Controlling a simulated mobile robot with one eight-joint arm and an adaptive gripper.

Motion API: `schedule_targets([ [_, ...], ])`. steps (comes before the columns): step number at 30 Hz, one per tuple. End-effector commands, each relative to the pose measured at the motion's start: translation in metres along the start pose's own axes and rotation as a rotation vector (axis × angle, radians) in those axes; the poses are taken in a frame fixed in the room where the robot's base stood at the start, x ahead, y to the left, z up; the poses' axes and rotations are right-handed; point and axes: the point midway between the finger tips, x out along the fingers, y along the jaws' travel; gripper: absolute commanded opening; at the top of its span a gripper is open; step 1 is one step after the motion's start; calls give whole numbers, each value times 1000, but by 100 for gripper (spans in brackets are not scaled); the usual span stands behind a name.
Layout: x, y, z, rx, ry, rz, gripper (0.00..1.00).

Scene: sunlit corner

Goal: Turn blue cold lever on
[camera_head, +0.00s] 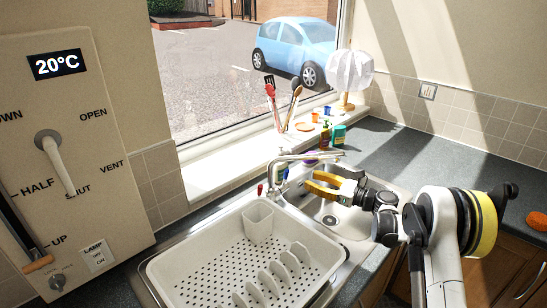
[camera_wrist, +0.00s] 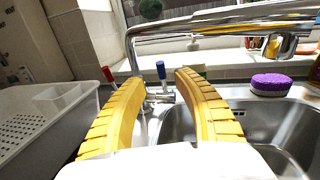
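The blue cold lever (camera_wrist: 160,70) stands upright on the tap base in the wrist view, seen between my fingertips and beyond them. The red lever (camera_wrist: 107,74) is to its left, partly behind my left finger; it also shows in the head view (camera_head: 260,189). The chrome tap (camera_wrist: 133,50) arches over to the right; its spout crosses above the sink in the head view (camera_head: 300,157). My gripper (camera_wrist: 158,77) is open and empty, its yellow fingers spread. In the head view my gripper (camera_head: 309,181) is over the sink beside the tap.
A white drying rack (camera_head: 215,275) fills the left of the sink unit. The steel basin (camera_wrist: 260,120) lies right of my fingers, with a purple sponge (camera_wrist: 271,83) on the rim behind. Bottles (camera_head: 325,135) stand behind the tap. A control panel (camera_head: 70,150) is at the left.

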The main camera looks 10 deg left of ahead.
Motion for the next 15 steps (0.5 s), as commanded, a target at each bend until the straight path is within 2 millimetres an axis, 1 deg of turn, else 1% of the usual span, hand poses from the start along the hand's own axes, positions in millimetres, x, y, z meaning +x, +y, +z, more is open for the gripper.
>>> schedule_targets([
  [2, 2, -1, -2, 11, -8, 1, 37],
  [5, 13, 0, -3, 14, -10, 2, 37],
  [15, 78, 0, -3, 12, -8, 3, 37],
])
